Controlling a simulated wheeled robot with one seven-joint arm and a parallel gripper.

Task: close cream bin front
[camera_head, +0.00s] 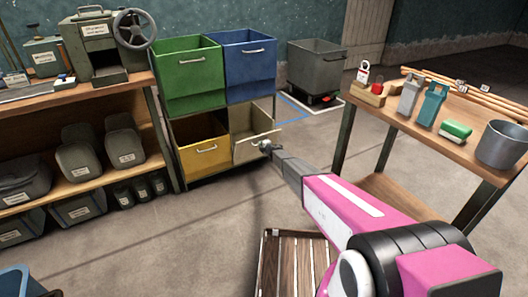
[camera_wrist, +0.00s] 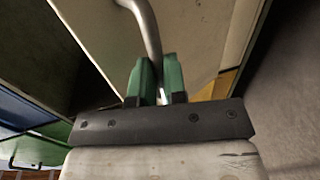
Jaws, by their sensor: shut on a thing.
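The cream bin (camera_head: 248,121) is at the lower right of a rack of four-sided bins. Its front panel (camera_head: 245,151) tilts outward, so the bin stands open at the top. The panel fills much of the wrist view (camera_wrist: 190,35). My gripper (camera_head: 266,147) is at the right part of this panel. In the wrist view, the green fingers of my gripper (camera_wrist: 158,82) are shut on the curved grey handle (camera_wrist: 148,32) of the panel. The fingers hide the handle's gripped part.
The yellow bin (camera_head: 202,148) beside it also stands open. Green (camera_head: 188,80) and blue (camera_head: 249,70) bins sit above. A workbench (camera_head: 85,92) is at left, and a table (camera_head: 402,117) with tools is at right. A slatted wooden item (camera_head: 290,265) lies below my arm.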

